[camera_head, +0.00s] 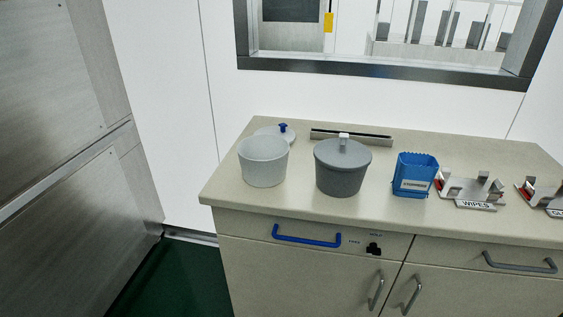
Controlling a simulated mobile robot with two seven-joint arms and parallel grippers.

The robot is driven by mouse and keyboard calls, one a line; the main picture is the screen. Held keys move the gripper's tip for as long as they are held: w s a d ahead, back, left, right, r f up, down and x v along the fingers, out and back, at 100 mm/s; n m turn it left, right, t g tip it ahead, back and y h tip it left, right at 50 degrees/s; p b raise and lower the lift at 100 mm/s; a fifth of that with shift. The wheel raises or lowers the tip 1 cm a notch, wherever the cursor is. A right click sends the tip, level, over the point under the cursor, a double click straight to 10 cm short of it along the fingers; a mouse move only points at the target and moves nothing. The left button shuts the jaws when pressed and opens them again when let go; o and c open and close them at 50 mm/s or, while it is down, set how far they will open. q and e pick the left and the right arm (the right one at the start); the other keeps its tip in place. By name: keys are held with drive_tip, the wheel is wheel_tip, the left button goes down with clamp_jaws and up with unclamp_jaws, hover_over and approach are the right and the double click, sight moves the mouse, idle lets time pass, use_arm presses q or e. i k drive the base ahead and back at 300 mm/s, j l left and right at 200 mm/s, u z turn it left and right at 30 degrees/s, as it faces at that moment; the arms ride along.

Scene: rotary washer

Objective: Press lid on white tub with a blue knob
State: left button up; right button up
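A white tub (263,167) stands upright near the left end of the counter, and no lid shows on its rim. A pale lid with a blue knob (283,128) is behind the tub, on the counter near its back edge. The tub hides the lid's lower left part. Neither of my grippers is in view.
A grey tub with its lid on (341,170) stands right of the white tub. A blue container (414,176) and holders labelled WIPES (473,191) are further right. A low rail (350,137) lies behind. The counter (238,202) is bare along its front; a blue drawer handle (306,238) sits below.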

sight(287, 134)
drive_tip(key=i+j, duration=1.05)
drive_tip(key=j+z, duration=0.1)
drive_tip(key=z, duration=1.7)
drive_tip(key=i+j, duration=0.05)
drive_tip(key=j, duration=0.05)
